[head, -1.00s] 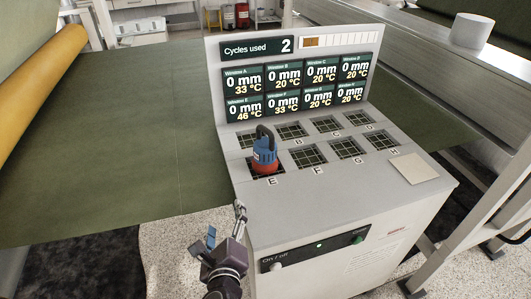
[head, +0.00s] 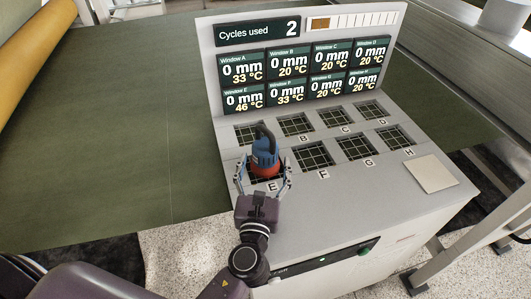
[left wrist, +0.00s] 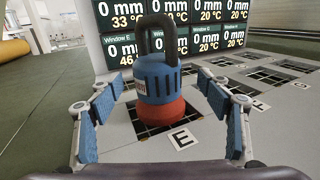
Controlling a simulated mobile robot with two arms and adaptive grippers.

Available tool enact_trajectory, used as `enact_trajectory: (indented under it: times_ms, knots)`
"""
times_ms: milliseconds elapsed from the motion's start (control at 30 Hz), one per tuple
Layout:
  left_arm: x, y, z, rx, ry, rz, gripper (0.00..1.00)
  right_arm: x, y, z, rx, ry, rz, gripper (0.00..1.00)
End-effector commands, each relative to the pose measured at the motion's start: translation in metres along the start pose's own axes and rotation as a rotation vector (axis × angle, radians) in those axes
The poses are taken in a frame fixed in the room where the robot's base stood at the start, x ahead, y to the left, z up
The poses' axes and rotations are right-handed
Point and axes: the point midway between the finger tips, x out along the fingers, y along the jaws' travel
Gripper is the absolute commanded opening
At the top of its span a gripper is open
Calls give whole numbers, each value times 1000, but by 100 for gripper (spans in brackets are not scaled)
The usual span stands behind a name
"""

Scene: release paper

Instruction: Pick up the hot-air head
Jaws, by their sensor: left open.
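The hot-air head (head: 266,156) is a blue and red cylinder with a dark loop handle on top. It stands upright over the grid window marked E on the grey console (head: 330,215). In the left wrist view the hot-air head (left wrist: 158,85) is straight ahead, between my fingers. My left gripper (head: 264,180) is open, with one finger on each side of the head's lower part. In the left wrist view a gap shows between the left gripper's (left wrist: 162,110) blue pads and the head. My right gripper is not in view.
The console's upright display panel (head: 305,60) stands behind the windows, showing 2 cycles used and window E at 46 °C. Several open grid windows lie to the right. A pale square pad (head: 431,174) lies at the right. Green sheet (head: 130,120) spreads at the left.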

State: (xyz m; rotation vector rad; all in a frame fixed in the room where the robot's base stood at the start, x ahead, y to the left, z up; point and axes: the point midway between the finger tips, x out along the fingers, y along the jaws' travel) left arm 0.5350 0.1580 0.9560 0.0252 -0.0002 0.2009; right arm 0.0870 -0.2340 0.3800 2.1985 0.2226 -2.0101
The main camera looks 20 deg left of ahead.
Motion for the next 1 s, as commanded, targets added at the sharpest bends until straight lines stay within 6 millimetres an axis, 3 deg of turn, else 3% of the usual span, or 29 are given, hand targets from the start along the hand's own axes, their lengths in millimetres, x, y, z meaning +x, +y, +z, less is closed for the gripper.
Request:
enact_trajectory:
  times_ms: [100, 300, 500, 633, 1000]
  knots:
    - [17, 2, 7, 0, -1, 2, 71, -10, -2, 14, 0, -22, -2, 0]
    - [44, 4, 6, -1, 0, 2, 71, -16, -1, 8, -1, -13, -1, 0]
    - [51, 4, 4, -2, 1, 2, 71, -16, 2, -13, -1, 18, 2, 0]
    - [51, 4, 4, -2, 1, 2, 70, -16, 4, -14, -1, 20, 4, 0]
    - [50, 4, 4, -3, 1, 2, 29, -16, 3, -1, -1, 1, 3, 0]
